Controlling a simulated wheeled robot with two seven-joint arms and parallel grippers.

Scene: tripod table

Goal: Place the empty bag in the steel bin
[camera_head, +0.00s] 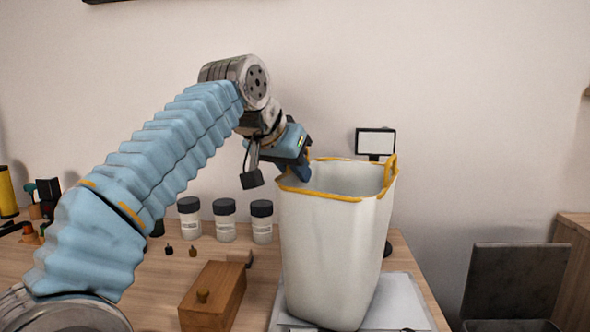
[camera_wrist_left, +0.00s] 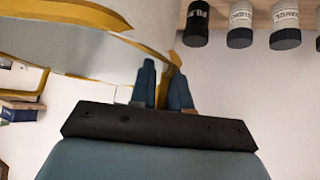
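The empty bag (camera_head: 331,255) is a tall white open-topped bag with a yellow rim and handle, upright over a pale plate (camera_head: 398,302). I cannot tell whether its base touches the plate. My left gripper (camera_head: 302,172) is at the left side of its rim. In the left wrist view the gripper's blue fingers (camera_wrist_left: 164,85) are close together, with the bag's yellow edging between them; the bag's rim (camera_wrist_left: 75,12) runs off to the upper left. The steel bin (camera_head: 515,283) is a dark grey box at the lower right, partly cut off. My right gripper is not in view.
A small display (camera_head: 375,142) stands behind the bag. Several white jars with black lids (camera_head: 225,220) stand left of it. A wooden box with a knob (camera_head: 212,296) is in front of them. A wooden cabinet (camera_head: 574,270) is at the far right.

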